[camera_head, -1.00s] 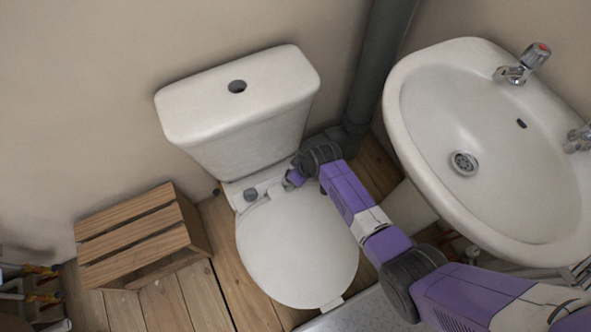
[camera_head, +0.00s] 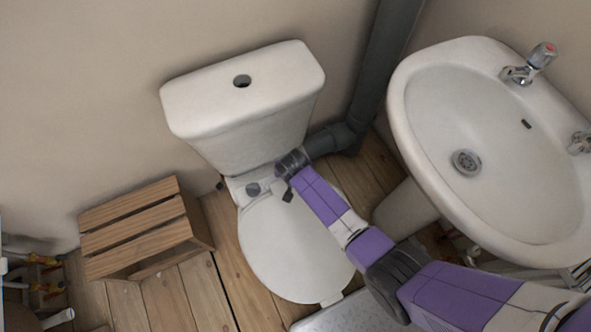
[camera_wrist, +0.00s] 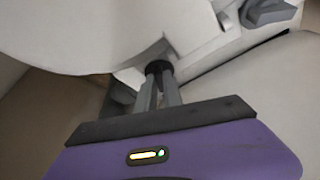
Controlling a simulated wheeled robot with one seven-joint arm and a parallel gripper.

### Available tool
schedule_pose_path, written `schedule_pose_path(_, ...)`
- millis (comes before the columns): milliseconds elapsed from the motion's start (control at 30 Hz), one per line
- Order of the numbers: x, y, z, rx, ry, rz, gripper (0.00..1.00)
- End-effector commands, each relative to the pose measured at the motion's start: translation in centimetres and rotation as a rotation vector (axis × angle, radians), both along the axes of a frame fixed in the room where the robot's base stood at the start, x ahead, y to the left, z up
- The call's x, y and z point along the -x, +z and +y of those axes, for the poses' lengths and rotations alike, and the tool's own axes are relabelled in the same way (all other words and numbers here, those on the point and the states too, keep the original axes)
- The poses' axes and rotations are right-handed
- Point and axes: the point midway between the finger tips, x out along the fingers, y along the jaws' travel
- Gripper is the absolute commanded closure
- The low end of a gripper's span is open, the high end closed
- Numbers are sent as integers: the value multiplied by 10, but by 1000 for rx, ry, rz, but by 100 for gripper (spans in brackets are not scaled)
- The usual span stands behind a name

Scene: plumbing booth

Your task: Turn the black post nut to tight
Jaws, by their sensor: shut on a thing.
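In the wrist view the two grey fingers of my gripper (camera_wrist: 162,84) are closed on the black post nut (camera_wrist: 158,66), a small dark round part close against the white toilet parts. The nut sits at the fingertips, and the fingers cover part of it. In the head view my purple arm reaches to the back of the toilet seat, near the hinge area. The nut and my fingertips cannot be made out there. The angle of the nut and how tight it sits cannot be told.
The toilet lid (camera_head: 290,250) is down, with a grey hinge knob (camera_head: 253,189) at its back left. The cistern (camera_head: 245,105) stands behind. A dark waste pipe (camera_head: 375,85) and the basin (camera_head: 465,120) are to the right. A wooden crate (camera_head: 140,222) stands left.

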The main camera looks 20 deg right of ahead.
Motion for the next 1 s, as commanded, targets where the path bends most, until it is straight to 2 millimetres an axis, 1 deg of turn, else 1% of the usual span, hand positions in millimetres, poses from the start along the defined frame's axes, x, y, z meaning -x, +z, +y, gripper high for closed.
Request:
schedule_pose_path(33, 5, -8, 1, -1, -18, 12, 100)
schedule_pose_path(300, 6, -8, 2, -4, -82, 13, 100)
schedule_pose_path(733, 6, -9, 2, -5, -90, 13, 100)
schedule_pose_path(767, 6, -9, 2, -5, -90, 13, 85)
schedule_pose_path(800, 6, -9, 2, -5, -90, 13, 77)
schedule_pose_path(867, 7, -9, 2, -4, -90, 15, 66)
schedule_pose_path(1000, 7, -9, 1, -2, -92, 16, 66)
